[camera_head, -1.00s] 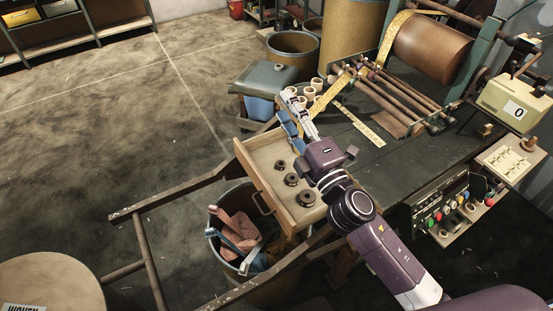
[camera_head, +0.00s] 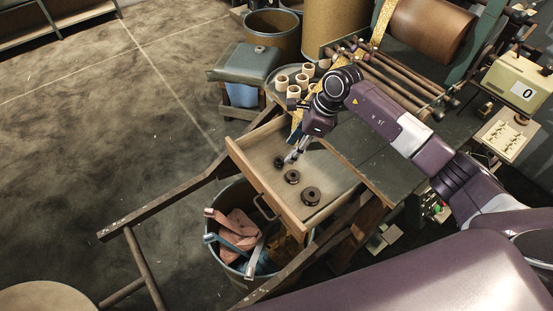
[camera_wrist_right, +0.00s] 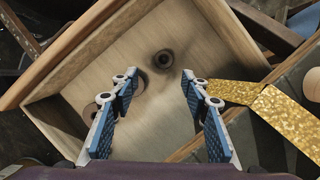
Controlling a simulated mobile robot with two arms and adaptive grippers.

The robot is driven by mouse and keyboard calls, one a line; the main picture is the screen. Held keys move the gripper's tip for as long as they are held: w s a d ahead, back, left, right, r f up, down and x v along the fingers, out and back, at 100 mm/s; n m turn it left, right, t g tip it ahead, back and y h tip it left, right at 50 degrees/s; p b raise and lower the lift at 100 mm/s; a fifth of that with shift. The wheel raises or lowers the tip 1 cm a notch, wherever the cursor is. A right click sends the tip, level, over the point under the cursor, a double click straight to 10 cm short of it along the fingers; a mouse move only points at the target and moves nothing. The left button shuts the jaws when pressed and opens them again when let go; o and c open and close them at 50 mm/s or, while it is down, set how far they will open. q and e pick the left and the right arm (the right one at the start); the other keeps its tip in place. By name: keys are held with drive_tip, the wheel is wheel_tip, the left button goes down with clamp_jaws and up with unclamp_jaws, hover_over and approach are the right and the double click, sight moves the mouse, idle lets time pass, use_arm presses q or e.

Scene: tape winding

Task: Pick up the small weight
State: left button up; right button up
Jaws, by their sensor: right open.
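The small weight (camera_head: 279,162) is at the far end, then a middle one (camera_head: 292,177) and the largest (camera_head: 310,195). My right gripper (camera_head: 290,157) points down over the drawer, close beside the small weight. In the right wrist view, the open, empty fingers (camera_wrist_right: 158,80) have one weight, apparently the small one (camera_wrist_right: 163,58), ahead of the gap. Another weight is partly hidden behind the left finger. My left gripper is out of view.
The drawer walls (camera_wrist_right: 75,55) surround the weights. Yellow tape (camera_wrist_right: 285,115) lies right of the gripper in the wrist view. A tray with several pale rings (camera_head: 282,83) is behind the drawer, and a bin with rags (camera_head: 236,240) stands in front.

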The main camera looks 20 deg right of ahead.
sight(281, 157)
drive_tip(key=shift+b+x, duration=0.55)
drive_tip(key=shift+x, duration=0.65)
drive_tip(key=b+x, duration=0.2)
drive_tip(key=x, duration=0.1)
drive_tip(key=b+x, duration=0.1)
drive_tip(key=x, duration=0.1)
drive_tip(key=shift+w+a+r, duration=0.2)
drive_tip(key=shift+w+a, duration=0.05)
drive_tip(key=shift+w, duration=0.15)
drive_tip(key=shift+r, duration=0.1)
clamp_jaws()
